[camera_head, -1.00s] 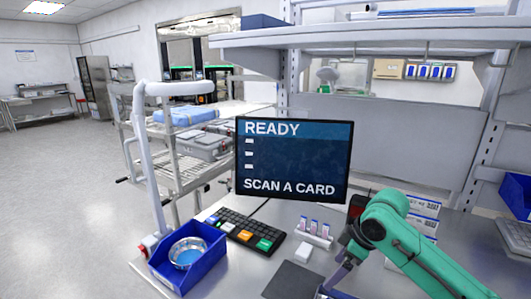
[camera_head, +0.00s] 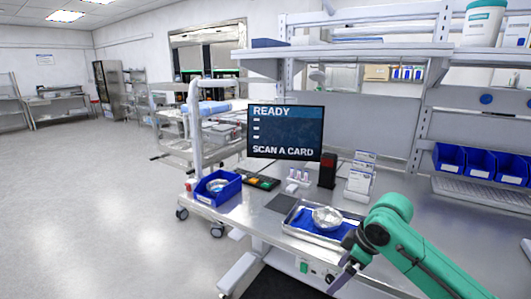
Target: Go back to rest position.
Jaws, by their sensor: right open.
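My right gripper (camera_head: 343,277) hangs at the front edge of the workbench, at the end of my green right arm, which comes in from the lower right. It is open, with nothing seen between its fingers. It is apart from the tray (camera_head: 296,233), partly in front of the tray's right side. My left gripper and left arm do not show.
The tray holds a clear bowl (camera_head: 327,218) on blue cloth. Open floor lies left.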

